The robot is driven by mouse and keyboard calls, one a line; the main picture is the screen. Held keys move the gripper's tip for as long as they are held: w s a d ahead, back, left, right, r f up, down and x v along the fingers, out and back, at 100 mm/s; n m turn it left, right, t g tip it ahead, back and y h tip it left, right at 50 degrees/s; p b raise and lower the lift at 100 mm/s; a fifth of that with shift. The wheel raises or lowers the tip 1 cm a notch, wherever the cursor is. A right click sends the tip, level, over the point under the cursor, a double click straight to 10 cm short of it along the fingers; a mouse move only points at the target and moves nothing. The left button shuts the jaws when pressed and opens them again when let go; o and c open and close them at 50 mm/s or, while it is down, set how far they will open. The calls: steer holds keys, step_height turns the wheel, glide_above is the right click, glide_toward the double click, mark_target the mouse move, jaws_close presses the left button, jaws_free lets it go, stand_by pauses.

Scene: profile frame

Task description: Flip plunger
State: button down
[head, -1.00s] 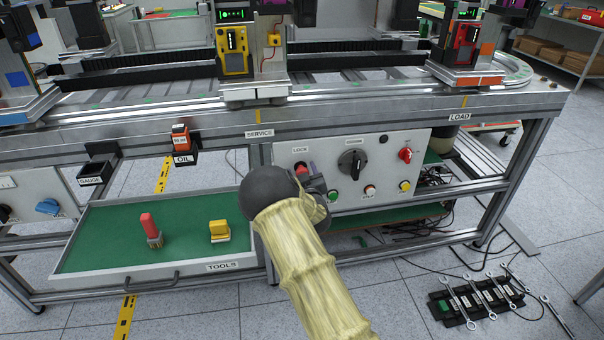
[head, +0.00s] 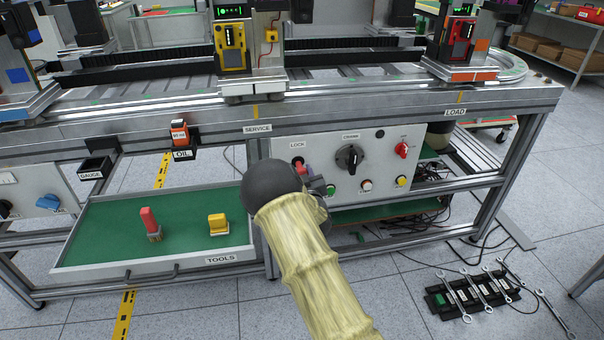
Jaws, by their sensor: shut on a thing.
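The white control panel (head: 375,165) on the front of the bench carries a LOCK label (head: 297,145). Below that label a red plunger knob (head: 299,163) shows just past my wrist. My gripper (head: 308,175), at the end of the yellow-sleeved arm, is at the knob and shut on it. The fingertips and most of the plunger are hidden behind my dark wrist, so its exact turn cannot be told.
The panel also has a black rotary knob (head: 349,158), a red switch (head: 402,150) and small buttons. Left is a green-lined tools drawer (head: 100,235) holding a red-handled tool and a yellow block. Wrenches (head: 475,293) lie on the floor at right.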

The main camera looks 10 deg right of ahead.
steer(key=c, duration=1)
jaws_free()
steer(key=shift+s+d+f, duration=0.1)
steer(key=shift+s, duration=0.05)
steer(key=shift+c, duration=0.2)
steer(key=shift+o, duration=0.7)
steer(key=s+p, duration=0.2)
steer(key=s, duration=1.5)
steer(key=shift+s, duration=0.2)
steer(key=shift+w, duration=0.1)
